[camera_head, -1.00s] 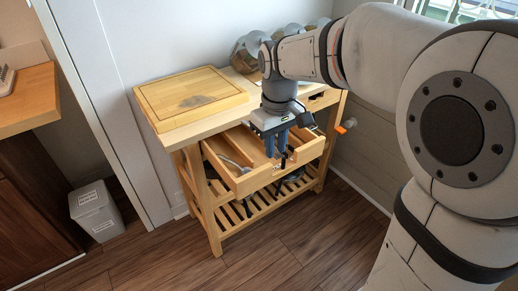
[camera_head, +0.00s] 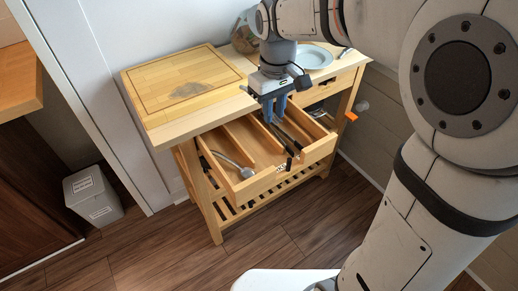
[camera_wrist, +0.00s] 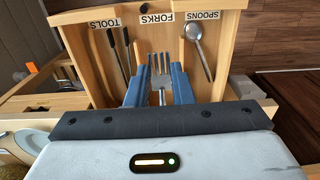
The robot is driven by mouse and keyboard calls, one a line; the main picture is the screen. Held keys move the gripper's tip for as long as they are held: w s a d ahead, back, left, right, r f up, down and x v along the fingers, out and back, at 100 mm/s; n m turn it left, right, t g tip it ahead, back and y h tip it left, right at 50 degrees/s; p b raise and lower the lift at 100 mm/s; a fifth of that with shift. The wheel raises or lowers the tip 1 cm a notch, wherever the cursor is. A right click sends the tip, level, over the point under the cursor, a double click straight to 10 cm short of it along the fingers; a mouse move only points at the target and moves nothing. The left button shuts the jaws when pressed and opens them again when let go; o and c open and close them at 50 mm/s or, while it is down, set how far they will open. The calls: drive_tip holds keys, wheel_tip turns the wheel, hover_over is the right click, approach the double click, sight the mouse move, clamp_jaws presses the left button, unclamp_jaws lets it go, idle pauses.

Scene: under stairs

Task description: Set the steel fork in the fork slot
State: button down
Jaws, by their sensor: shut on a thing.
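My gripper (camera_head: 274,112) is shut on the steel fork (camera_wrist: 159,68) above the rear part of the open drawer. In the wrist view the fork lies between the blue fingers, its tines toward the drawer front. It appears over the middle slot (camera_wrist: 172,35), labelled FORKS; its height above the slot floor is unclear. The fork's handle end is hidden by the gripper. A spoon (camera_wrist: 197,45) lies in the SPOONS slot, and it also shows in the head view (camera_head: 233,162). Dark-handled tools (camera_wrist: 119,52) lie in the TOOLS slot.
Thin wooden dividers separate the slots of the drawer (camera_head: 262,182). A wooden board (camera_head: 180,88) lies on the cart's top left. A pale plate (camera_head: 312,56) sits at the back right. A grey bin (camera_head: 92,195) stands on the floor at left.

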drive_tip(key=shift+w+d, duration=0.1)
drive_tip(key=shift+f, duration=0.25)
wheel_tip(320, 180, down, 18)
drive_tip(key=shift+d+r+b, duration=0.1)
drive_tip(key=shift+r+b, duration=0.1)
drive_tip(key=shift+b, duration=0.75)
drive_tip(key=shift+f, duration=0.2)
drive_tip(key=c, duration=1.3)
unclamp_jaws()
drive_tip(key=shift+o, duration=0.2)
drive_tip(key=shift+r, duration=0.1)
